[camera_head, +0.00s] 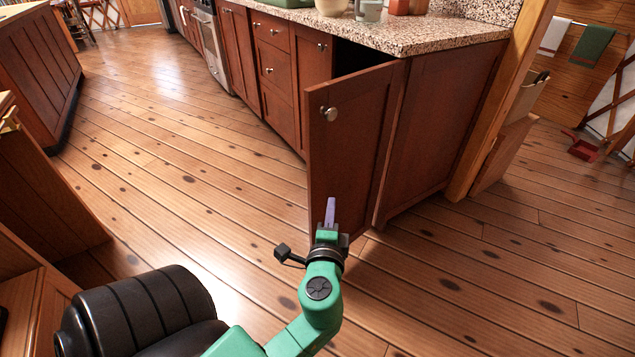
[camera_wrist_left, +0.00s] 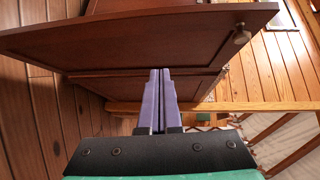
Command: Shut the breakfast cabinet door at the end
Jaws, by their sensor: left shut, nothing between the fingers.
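The breakfast cabinet door (camera_head: 350,150) stands open at the near end of the dark red-brown counter cabinet, with a dark gap behind its top edge. Its round metal knob (camera_head: 330,113) is near the upper free edge. In the left wrist view the door panel (camera_wrist_left: 130,42) spans the top, with the knob (camera_wrist_left: 241,37) at its right. My left gripper (camera_head: 331,203) is in front of the door's lower part, its purple fingers shut and empty, pointing at the panel. The fingers (camera_wrist_left: 160,74) also show in the wrist view. I cannot tell whether they touch the door. My right gripper is out of view.
The speckled stone countertop (camera_head: 400,36) holds several pots and cups. A wooden post (camera_head: 500,100) stands right of the cabinet. Another wooden cabinet (camera_head: 35,60) is at the far left. The plank floor between them is clear.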

